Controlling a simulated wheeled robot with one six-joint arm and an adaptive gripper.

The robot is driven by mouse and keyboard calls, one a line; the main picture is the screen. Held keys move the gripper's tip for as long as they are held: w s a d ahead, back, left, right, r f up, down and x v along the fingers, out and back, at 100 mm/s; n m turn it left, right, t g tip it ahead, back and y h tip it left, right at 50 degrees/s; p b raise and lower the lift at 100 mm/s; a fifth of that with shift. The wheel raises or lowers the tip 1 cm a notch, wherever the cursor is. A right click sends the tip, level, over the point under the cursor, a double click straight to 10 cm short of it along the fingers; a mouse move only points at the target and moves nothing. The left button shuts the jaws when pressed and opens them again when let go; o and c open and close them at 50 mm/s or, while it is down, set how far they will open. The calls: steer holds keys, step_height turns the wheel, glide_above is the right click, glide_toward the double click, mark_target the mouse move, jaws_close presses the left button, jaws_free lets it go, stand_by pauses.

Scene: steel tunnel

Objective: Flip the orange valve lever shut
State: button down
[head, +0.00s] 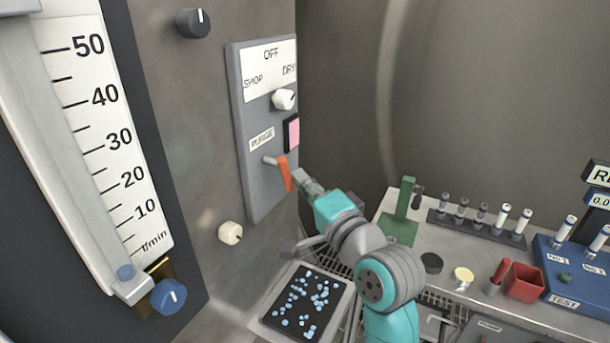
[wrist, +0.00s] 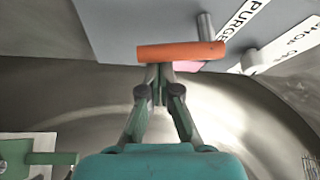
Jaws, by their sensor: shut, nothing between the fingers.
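The orange valve lever (head: 285,173) is on the lower part of the grey wall panel (head: 262,200), below the PURGE label. In the head view it hangs down, slightly tilted, from a short grey stem. In the wrist view the lever (wrist: 180,51) lies across the picture just beyond my fingertips, with its stem at the right end. My gripper (head: 302,179) is shut and empty, right beside the lever on its right. In the wrist view my gripper (wrist: 158,72) has its tips at the lever's edge; I cannot tell whether they touch it.
Above the lever are a pink button (head: 292,133) and a white selector knob (head: 284,99). A flow gauge (head: 110,130) with a blue knob (head: 169,296) stands at left. A black tray of blue pieces (head: 281,328) lies below. The bench (head: 455,258) at right holds a green stand (head: 402,220) and several vials.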

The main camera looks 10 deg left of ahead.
steer(key=shift+s+a+f+m+g+h, duration=0.1)
steer(key=shift+s+a+m+g+h, duration=0.1)
steer(key=shift+s+m, duration=0.15)
steer(key=shift+s+a+f+m+g+h, duration=0.1)
steer(key=shift+s+m+g, duration=0.1)
steer(key=shift+m, duration=0.25)
steer(key=shift+s, duration=0.1)
steer(key=w+d, duration=0.3)
steer(key=v, duration=0.9)
steer(key=shift+s, duration=0.2)
steer(key=shift+a, duration=0.1)
